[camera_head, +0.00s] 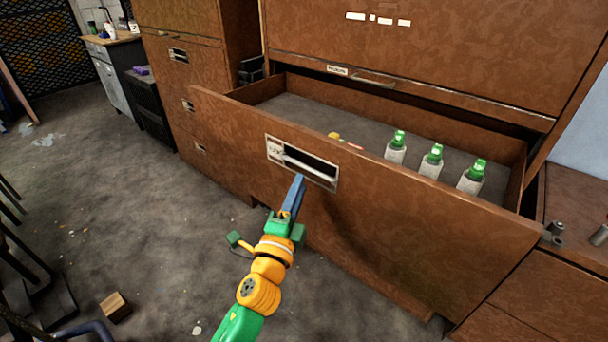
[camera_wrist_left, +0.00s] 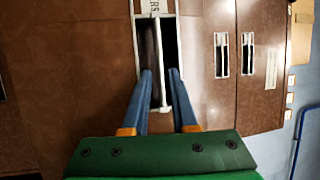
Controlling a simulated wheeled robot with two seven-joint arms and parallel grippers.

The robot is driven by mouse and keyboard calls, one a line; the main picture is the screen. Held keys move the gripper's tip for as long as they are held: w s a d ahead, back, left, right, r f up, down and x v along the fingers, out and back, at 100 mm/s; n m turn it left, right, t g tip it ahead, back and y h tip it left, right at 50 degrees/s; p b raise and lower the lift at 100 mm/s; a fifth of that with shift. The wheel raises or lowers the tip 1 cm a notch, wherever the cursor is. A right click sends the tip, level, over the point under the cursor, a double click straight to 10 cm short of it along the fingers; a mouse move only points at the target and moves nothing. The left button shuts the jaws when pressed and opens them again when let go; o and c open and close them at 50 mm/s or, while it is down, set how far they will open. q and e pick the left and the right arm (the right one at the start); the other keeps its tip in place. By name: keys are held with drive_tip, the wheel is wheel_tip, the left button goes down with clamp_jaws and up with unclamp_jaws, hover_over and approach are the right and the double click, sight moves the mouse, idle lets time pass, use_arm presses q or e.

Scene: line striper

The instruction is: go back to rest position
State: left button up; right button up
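My left gripper (camera_head: 297,183) is in front of the open brown drawer (camera_head: 400,215), with its blue fingertips at the drawer's handle (camera_head: 309,168). In the left wrist view, the two fingers (camera_wrist_left: 160,72) stand apart on either side of the pale handle bar (camera_wrist_left: 156,50), and narrow gaps show between the bar and the fingers. The gripper looks open around the bar, and whether the tips touch the handle plate cannot be told. My right gripper is in neither view.
The drawer holds several white bottles with green caps (camera_head: 431,161) and small yellow and red items, partly hidden by its front. Smaller drawers (camera_head: 195,105) are shut at left. A wooden block (camera_head: 115,306) lies on the floor. The grey floor (camera_head: 130,210) at left is mostly clear.

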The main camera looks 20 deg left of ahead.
use_arm(q)
drive_tip(key=shift+s, duration=0.35)
drive_tip(key=s+f+n+g+h+p, duration=0.1)
drive_tip(key=s+f+n+g+p, duration=0.15)
drive_tip(key=f, duration=0.65)
drive_tip(key=s+f+n+g+p, duration=0.15)
drive_tip(key=f+g, duration=0.25)
drive_tip(key=f, duration=0.6)
drive_tip(key=s+f+n+g+p, duration=0.3)
drive_tip(key=s+f+n+g, duration=0.15)
drive_tip(key=s+f, duration=0.7)
drive_tip(key=s+a+f+n+g+p, duration=0.1)
drive_tip(key=s+f+g, duration=0.3)
drive_tip(key=s, duration=0.8)
drive_tip(key=s+a+f+n+g+p, duration=0.1)
drive_tip(key=s+f+n+g, duration=0.3)
drive_tip(key=s, duration=0.8)
drive_tip(key=shift+s+f+n, duration=0.35)
drive_tip(key=shift+s+f, duration=0.05)
drive_tip(key=shift+f, duration=0.1)
